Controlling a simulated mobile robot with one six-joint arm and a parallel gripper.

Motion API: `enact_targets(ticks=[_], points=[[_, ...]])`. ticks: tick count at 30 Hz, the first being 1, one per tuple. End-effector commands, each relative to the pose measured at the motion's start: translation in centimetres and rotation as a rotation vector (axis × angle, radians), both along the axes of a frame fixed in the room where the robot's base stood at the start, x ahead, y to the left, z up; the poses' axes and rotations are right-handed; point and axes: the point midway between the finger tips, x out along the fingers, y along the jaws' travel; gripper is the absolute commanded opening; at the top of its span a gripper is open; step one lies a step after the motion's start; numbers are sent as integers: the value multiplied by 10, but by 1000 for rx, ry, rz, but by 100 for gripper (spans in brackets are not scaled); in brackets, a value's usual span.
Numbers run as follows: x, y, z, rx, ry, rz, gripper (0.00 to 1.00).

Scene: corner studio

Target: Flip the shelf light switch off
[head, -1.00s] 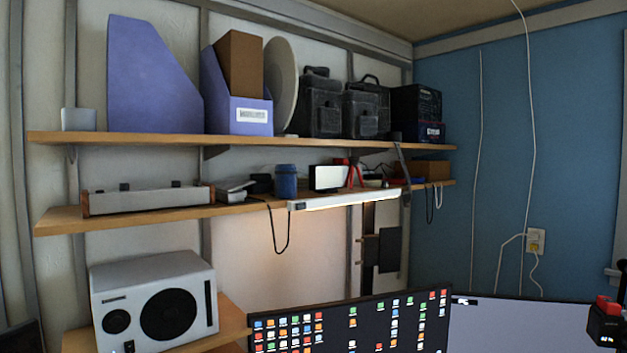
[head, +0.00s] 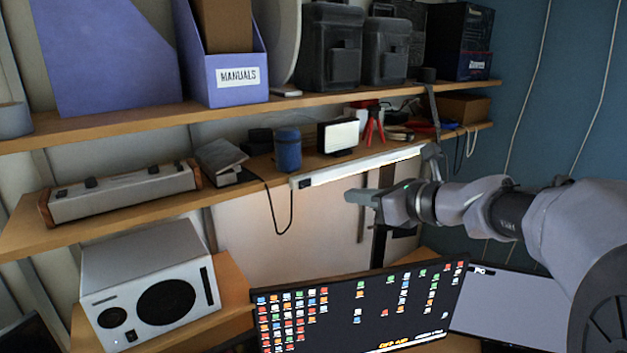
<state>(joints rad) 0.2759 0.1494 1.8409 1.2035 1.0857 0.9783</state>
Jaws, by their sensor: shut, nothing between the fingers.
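The shelf light (head: 360,166) is a long white bar under the front edge of the lower shelf, and its underside glows. A small dark switch (head: 305,183) sits at its left end. My gripper (head: 352,197) reaches in from the right, just below the light bar and to the right of the switch. It points left, with its fingers shut and empty. It looks apart from the switch. Whether it touches the bar cannot be told.
The lower shelf (head: 225,207) holds a blue canister (head: 287,150), a small white-faced screen (head: 338,136) and a red tripod (head: 373,128). A black cable (head: 275,215) hangs left of the switch. A monitor (head: 365,305) and a white speaker (head: 150,285) stand below.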

Motion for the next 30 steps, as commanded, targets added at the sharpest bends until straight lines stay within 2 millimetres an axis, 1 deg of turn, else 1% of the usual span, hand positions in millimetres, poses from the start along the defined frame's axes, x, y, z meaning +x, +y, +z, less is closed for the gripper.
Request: enact_targets(ticks=[4, 7, 19, 21, 25, 30], points=[[2, 2, -1, -2, 0, 2, 0], [10, 9, -4, -4, -1, 3, 0], [71, 63, -29, -4, 0, 4, 0], [81, 72, -28, -4, -1, 4, 0], [94, 83, -29, -5, 0, 3, 0], [102, 89, -30, -4, -1, 2, 0]])
